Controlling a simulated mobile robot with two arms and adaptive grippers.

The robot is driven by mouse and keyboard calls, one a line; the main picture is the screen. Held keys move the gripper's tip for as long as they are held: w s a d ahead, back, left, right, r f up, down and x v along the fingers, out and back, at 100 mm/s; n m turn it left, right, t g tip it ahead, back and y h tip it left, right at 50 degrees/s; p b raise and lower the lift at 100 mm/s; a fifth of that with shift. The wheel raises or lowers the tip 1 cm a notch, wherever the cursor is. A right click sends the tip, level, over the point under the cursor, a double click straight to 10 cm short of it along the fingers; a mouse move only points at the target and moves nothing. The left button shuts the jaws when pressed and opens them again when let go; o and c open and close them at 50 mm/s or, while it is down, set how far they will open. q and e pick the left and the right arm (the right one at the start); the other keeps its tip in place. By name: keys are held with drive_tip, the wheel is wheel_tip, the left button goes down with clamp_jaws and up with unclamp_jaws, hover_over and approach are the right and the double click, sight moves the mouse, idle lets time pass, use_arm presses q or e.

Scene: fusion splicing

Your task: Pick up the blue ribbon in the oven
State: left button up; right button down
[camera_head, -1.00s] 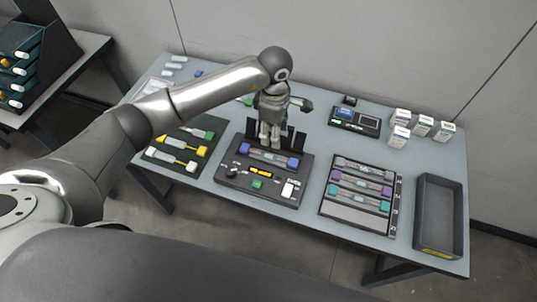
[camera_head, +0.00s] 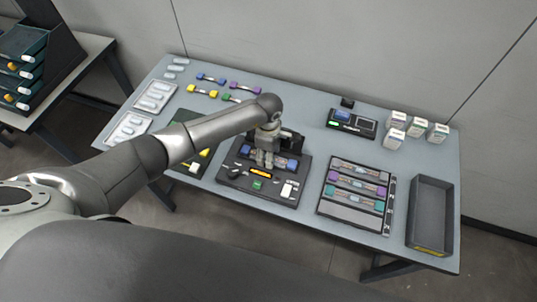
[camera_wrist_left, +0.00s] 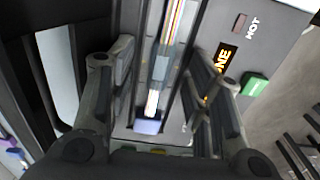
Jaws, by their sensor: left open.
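The oven (camera_head: 232,178) is a dark box on the table with an orange display, a green button and a white switch. The ribbon with blue ends (camera_head: 293,164) lies across its top slot, its middle hidden by my gripper in the head view. My left gripper (camera_head: 264,163) is over the oven, pointing down at the ribbon's middle. In the left wrist view its two fingers are apart, one on each side of the ribbon (camera_wrist_left: 161,70), with a blue end (camera_wrist_left: 148,126) between them. I cannot tell whether the fingers touch it. My right gripper is not in view.
A rack (camera_head: 352,211) with purple and teal ribbons and an empty dark bin (camera_head: 432,212) stand to the right. A small device (camera_head: 352,123) and white boxes (camera_head: 397,119) are behind. Loose coloured ribbons (camera_head: 243,88) and clear trays lie back left. A dark mat is partly under my arm.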

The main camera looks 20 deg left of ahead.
use_arm(q)
clamp_jaws()
idle(0.3)
drive_tip(key=shift+r, duration=0.1)
